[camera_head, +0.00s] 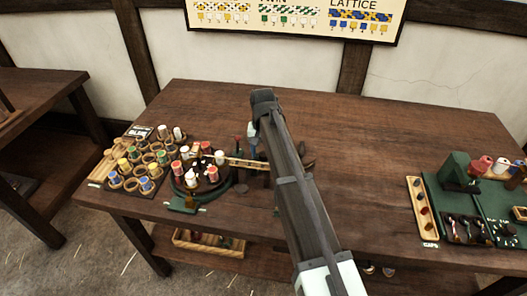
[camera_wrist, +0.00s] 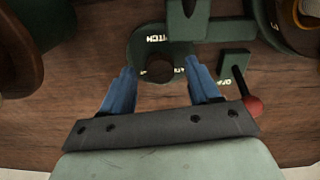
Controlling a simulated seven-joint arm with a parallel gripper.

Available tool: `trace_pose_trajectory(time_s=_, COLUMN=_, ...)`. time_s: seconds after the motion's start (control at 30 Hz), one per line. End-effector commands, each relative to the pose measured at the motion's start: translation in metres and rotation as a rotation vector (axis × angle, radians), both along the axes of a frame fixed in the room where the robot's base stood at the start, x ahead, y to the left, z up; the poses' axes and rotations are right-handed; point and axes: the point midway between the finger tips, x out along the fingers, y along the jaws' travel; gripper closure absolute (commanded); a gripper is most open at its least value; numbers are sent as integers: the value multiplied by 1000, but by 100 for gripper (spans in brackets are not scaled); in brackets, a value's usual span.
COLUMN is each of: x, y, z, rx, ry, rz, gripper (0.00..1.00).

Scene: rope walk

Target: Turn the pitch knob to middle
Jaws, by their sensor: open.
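In the wrist view, the pitch knob (camera_wrist: 159,70) is a small dark round knob on a green plate (camera_wrist: 143,48) marked "PITCH". My gripper (camera_wrist: 161,68) is open, with one blue finger on each side of the knob. I cannot tell whether the fingers touch it. Other pale lettering beside the knob is partly hidden, and I cannot make out which mark the knob points to. In the head view my gripper (camera_head: 252,136) shows only as a bit of blue beyond my arm, and the knob is hidden there.
A red-balled lever (camera_wrist: 252,106) stands close to my right finger, by a green block (camera_wrist: 235,64). In the head view, a round stand with several spools (camera_head: 201,172) and a bobbin rack (camera_head: 110,184) lie left. A green tool mat (camera_head: 436,190) lies right. The table between is mostly clear.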

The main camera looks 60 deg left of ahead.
Motion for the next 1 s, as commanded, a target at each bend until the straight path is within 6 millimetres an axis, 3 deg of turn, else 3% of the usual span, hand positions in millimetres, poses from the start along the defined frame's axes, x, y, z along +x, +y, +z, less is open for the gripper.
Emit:
trace_pose_trajectory(time_s=0.4, x=0, y=0, z=-6, rx=0, ry=0, rz=0, gripper=39)
trace_pose_trajectory(time_s=1.0, x=0, y=0, z=-5, rx=0, ry=0, rz=0, gripper=95)
